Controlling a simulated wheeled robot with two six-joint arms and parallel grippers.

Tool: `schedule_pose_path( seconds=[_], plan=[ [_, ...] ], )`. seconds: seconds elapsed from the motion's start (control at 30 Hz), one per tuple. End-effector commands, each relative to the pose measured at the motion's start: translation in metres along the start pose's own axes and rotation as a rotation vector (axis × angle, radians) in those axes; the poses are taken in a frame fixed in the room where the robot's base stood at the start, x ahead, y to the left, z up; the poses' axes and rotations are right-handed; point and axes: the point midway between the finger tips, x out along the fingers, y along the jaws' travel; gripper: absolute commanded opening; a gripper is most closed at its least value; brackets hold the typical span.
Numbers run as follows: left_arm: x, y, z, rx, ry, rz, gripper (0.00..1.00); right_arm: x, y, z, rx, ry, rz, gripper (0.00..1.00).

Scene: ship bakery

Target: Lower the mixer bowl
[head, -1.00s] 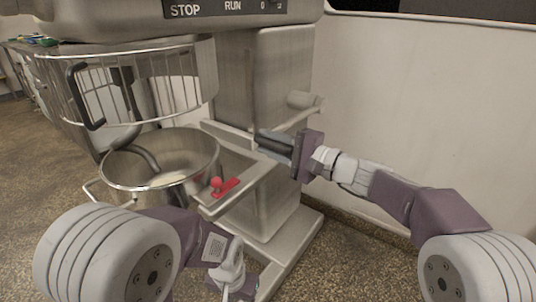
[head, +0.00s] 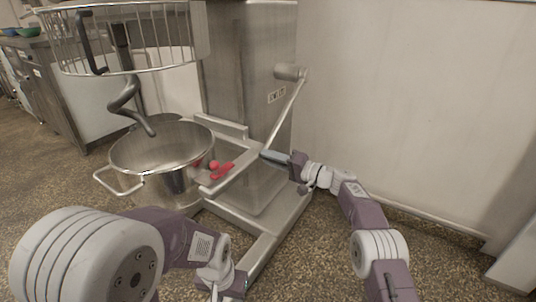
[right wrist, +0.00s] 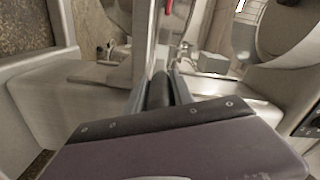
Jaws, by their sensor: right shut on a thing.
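The steel mixer bowl (head: 172,188) sits upright in its side cradle, with clear space between its rim and the wire guard (head: 135,68). The dough hook (head: 130,95) hangs above it, its tip close to the rim opening. A metal lever (head: 288,110) slants down from its pivot on the mixer column. My right gripper (head: 268,156) is shut on the lever's lower end. In the right wrist view, my right gripper's fingers (right wrist: 160,90) close around a dark grip. My left gripper (head: 222,284) is low at the bottom edge, its fingertips hard to make out.
A red-knobbed latch (head: 220,170) sits on the cradle arm beside the bowl. The mixer's base (head: 265,228) stands on the speckled floor. A pale wall (head: 400,90) is at the right. A counter (head: 55,90) stands behind left.

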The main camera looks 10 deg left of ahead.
Motion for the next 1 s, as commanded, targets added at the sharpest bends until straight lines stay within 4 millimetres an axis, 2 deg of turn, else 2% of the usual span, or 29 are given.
schedule_pose_path(
  seconds=[0.2,0.67,0.7,0.77,0.8,1.0],
  plan=[
    [0.0,0.0,0.0001,0.0,0.0,0.0,0.36,-0.0004,0.0105,-0.0041,0.001,0.006,0.003,0.0],
    [0.0002,0.0,0.0001,0.0,0.0,0.0,0.36,-0.0015,0.0142,-0.0065,0.004,0.012,0.006,0.0],
    [0.0003,0.0,0.0001,0.0,0.0,0.0,0.36,-0.0016,0.0143,-0.0065,0.005,0.012,0.006,0.31],
    [0.0002,0.0,0.0001,0.0,0.0,0.0,0.36,-0.0014,0.0141,-0.0061,0.005,0.011,0.006,0.48],
    [0.0003,0.0,0.0001,0.0,0.0,0.0,0.36,-0.0012,0.0138,-0.0058,0.004,0.01,0.005,0.5],
    [0.0002,0.0,0.0001,0.0,0.0,0.0,0.36,-0.0003,0.0122,-0.0047,0.003,0.007,0.002,0.5]
  ],
)
